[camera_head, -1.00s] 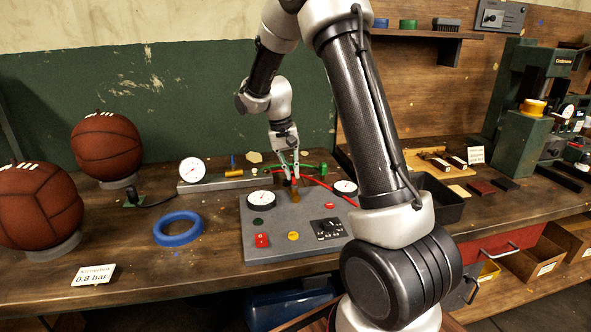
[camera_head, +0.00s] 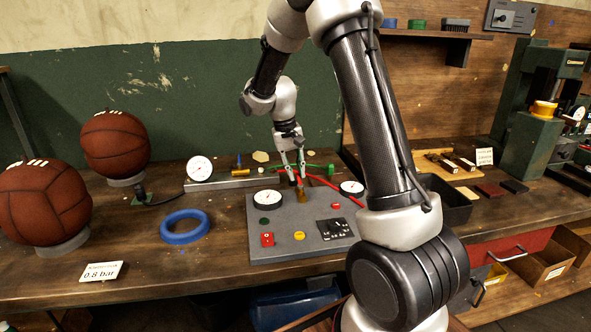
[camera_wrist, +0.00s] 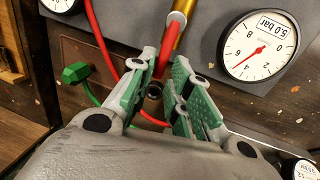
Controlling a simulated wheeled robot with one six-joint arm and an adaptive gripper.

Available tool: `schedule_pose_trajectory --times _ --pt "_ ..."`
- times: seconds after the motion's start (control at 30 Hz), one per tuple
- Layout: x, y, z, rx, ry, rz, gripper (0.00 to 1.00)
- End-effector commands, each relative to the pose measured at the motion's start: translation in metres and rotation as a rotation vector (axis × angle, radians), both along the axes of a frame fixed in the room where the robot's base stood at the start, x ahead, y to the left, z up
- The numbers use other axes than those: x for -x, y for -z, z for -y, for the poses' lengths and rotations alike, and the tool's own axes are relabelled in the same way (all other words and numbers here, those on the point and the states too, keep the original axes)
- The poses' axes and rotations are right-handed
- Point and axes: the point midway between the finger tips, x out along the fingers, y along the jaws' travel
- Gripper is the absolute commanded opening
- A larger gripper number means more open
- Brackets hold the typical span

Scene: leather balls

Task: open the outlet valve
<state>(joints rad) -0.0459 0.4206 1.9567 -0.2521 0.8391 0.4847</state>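My gripper (camera_head: 298,181) points down at the back of the panel, just behind a brass fitting (camera_head: 302,195). In the wrist view my gripper (camera_wrist: 164,62) is open, with a gap between the green-padded fingers. Contact with the valve cannot be told.
The grey panel (camera_head: 262,240) carries gauges, buttons and a switch. A gauge (camera_wrist: 259,46) near the right finger is labelled 5.0 bar. Red hose (camera_head: 345,190) runs right of the fingers. Two balls (camera_head: 115,145) and a blue ring (camera_head: 184,238) stand left. A dark tray (camera_head: 450,205) lies right.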

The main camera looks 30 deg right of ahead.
Motion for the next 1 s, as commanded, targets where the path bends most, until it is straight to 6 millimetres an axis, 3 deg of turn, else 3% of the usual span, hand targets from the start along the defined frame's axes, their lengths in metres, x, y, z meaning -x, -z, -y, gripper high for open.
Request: schedule_pose_trajectory --times 0.43,0.8,1.0 --pt "0.0 -0.008 -0.001 0.0 0.002 0.0 0.32" --pt "-0.005 -0.083 -0.016 0.0 0.0 0.004 0.32" --pt "-0.006 -0.111 -0.021 0.0 0.002 0.0 0.32"
